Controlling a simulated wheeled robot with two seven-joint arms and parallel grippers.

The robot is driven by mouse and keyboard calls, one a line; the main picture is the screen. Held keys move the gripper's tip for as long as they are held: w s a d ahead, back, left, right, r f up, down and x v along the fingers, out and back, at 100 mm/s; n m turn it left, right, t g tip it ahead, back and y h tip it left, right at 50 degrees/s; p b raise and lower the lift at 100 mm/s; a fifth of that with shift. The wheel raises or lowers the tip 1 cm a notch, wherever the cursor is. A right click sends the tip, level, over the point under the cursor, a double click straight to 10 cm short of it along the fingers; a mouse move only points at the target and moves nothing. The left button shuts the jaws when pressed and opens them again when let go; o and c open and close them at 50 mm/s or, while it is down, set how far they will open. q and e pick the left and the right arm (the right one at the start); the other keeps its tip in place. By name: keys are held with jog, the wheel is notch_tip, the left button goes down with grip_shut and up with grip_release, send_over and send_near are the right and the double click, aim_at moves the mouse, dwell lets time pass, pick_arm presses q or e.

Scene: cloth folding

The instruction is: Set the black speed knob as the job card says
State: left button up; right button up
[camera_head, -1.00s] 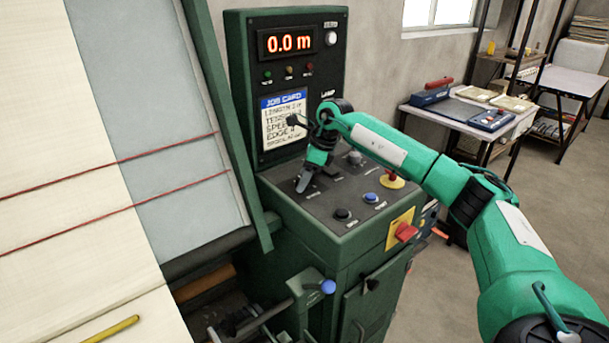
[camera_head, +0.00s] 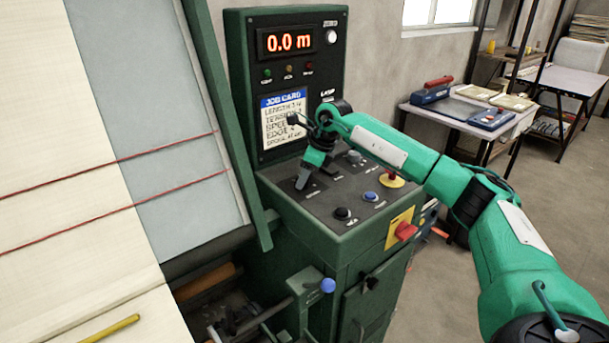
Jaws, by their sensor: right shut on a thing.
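My right gripper (camera_head: 303,180) points down at the back left of the control panel's sloping top. It is shut on a small knob there, taken as the black speed knob; the fingers hide the knob and its pointer. The job card (camera_head: 284,121) is a white sheet with a blue heading on the upright panel. It has lines for length, tension, speed and edge, but the speed value is partly covered by my arm and too small to read. My left gripper is out of view.
The red display (camera_head: 289,42) reads 0.0 m.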

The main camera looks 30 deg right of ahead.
jog(key=m+h, duration=0.1)
jog(key=m, duration=0.1)
jog(key=shift+m+t, duration=0.3)
jog(key=m, duration=0.2)
jog(key=shift+a+m+h, duration=0.15)
jog(key=shift+m+h, duration=0.15)
jog(key=shift+h, duration=0.1)
jog(key=m+h, duration=0.1)
jog(key=m, duration=0.2)
jog(key=shift+t+b, duration=0.3)
jog(key=shift+b, duration=0.05)
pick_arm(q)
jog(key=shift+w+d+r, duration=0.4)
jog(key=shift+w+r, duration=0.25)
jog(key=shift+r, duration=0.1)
pick_arm(e)
jog(key=shift+a+m+h, duration=0.1)
jog(key=shift+m+h, duration=0.4)
jog(key=shift+m, duration=0.5)
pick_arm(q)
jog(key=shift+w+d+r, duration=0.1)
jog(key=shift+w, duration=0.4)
pick_arm(e)
jog(key=shift+m, duration=0.3)
jog(key=o, duration=1)
